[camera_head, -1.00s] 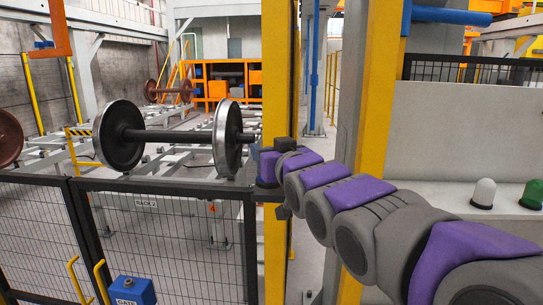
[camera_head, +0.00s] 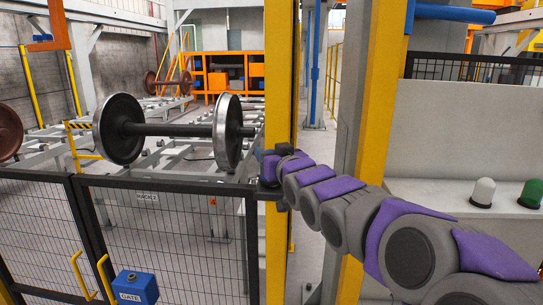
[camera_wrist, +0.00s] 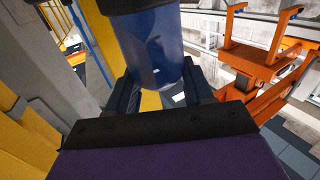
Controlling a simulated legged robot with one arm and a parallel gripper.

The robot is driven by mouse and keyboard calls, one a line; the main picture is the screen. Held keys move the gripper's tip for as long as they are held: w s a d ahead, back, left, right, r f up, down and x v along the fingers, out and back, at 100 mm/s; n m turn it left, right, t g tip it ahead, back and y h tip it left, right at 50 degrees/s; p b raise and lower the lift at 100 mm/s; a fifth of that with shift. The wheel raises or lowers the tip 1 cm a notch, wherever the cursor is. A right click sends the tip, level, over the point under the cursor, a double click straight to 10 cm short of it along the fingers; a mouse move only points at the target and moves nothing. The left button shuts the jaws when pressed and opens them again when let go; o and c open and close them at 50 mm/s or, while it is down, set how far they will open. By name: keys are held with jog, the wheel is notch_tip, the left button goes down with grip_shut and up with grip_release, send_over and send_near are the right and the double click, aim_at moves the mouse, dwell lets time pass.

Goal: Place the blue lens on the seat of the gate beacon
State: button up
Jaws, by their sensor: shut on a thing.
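The blue lens (camera_wrist: 155,50) is a dark blue, glossy rounded cylinder between my gripper's two dark fingers (camera_wrist: 160,88) in the wrist view. My gripper is shut on it. In the head view my gripper (camera_head: 268,170) is at the far end of my arm, in front of the yellow post; the lens is hard to make out there. The gate beacon's base is a blue box marked GATE (camera_head: 135,288) at the bottom left of the head view, by the fence gate. A small dark spot shows on its top. My gripper is apart from it, above and to its right.
A white lens (camera_head: 483,193) and a green lens (camera_head: 531,194) stand on a pale ledge (camera_head: 430,195) at right. A yellow post (camera_head: 278,90) rises behind my gripper. A black mesh fence (camera_head: 170,235) with yellow handles (camera_head: 104,278) stands at left, with a wheelset (camera_head: 170,130) beyond.

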jog(key=shift+s+a+f, duration=0.1)
jog(key=shift+f, duration=0.3)
jog(key=shift+d, duration=0.6)
jog(key=o, duration=1)
jog(key=shift+c, duration=0.2)
jog(key=shift+o, duration=0.6)
jog(key=shift+a+f, duration=0.1)
jog(key=shift+a, duration=0.4)
jog(key=shift+s, duration=0.1)
jog(key=b+v, duration=0.2)
jog(key=v, duration=1)
jog(key=shift+d, duration=0.25)
